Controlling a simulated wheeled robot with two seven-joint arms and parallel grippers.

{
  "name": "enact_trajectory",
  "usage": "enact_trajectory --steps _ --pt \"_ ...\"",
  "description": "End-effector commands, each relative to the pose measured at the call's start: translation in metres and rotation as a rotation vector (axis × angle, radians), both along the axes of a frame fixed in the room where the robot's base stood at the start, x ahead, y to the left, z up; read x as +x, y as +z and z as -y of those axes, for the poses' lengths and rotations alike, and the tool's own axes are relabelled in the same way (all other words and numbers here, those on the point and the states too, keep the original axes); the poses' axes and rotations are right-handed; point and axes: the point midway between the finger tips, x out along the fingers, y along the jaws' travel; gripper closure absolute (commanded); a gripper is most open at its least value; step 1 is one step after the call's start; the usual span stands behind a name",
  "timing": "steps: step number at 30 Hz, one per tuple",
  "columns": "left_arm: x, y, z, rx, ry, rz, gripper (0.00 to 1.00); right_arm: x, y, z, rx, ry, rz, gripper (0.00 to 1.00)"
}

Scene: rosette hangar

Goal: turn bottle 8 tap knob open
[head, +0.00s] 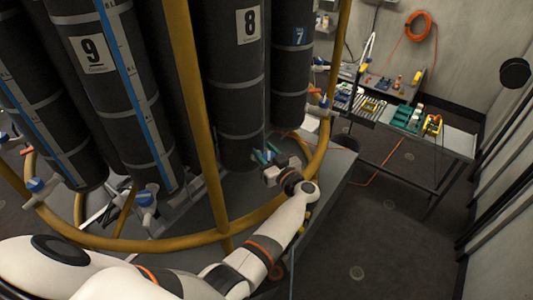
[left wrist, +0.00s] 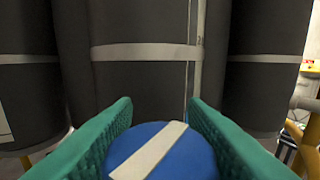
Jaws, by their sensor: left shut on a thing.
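Bottle 8 (head: 238,80) is a tall dark cylinder with grey bands and a white label with the number 8. Its lower end is behind my left gripper (head: 266,156), whose green fingers reach in near the bottle's foot. In the left wrist view, the blue round tap knob (left wrist: 185,155) has a white stripe slanting from lower left to upper right. The green fingers of the left gripper (left wrist: 160,112) are shut on the knob, one on each side. The tap's body is hidden. My right gripper is not in view.
Bottle 9 (head: 105,100) and bottle 7 (head: 291,70) stand beside it. A yellow post (head: 190,90) and a curved yellow rail (head: 130,244) frame the bottles, close to my left arm. A bench (head: 458,141) with tools stands at the back right. The floor at right is clear.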

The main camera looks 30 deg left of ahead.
Motion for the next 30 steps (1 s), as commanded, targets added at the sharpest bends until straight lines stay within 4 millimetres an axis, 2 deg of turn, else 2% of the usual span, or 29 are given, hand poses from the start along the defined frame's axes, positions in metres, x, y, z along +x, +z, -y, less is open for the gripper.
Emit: enact_trajectory --steps 20,21,24,30 --pt "-0.0013 -0.0011 -0.0008 -0.001 0.058 -0.002 0.84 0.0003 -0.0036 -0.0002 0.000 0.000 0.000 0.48" --pt "-0.0013 -0.0011 -0.0008 -0.001 0.058 -0.002 0.54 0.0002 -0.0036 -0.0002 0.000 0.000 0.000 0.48" --pt "-0.0012 -0.0009 -0.0009 -0.001 0.058 -0.002 0.39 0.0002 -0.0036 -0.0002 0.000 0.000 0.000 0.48" --pt "-0.0010 -0.0004 -0.0010 -0.001 0.058 0.000 0.39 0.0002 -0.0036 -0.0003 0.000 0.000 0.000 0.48"
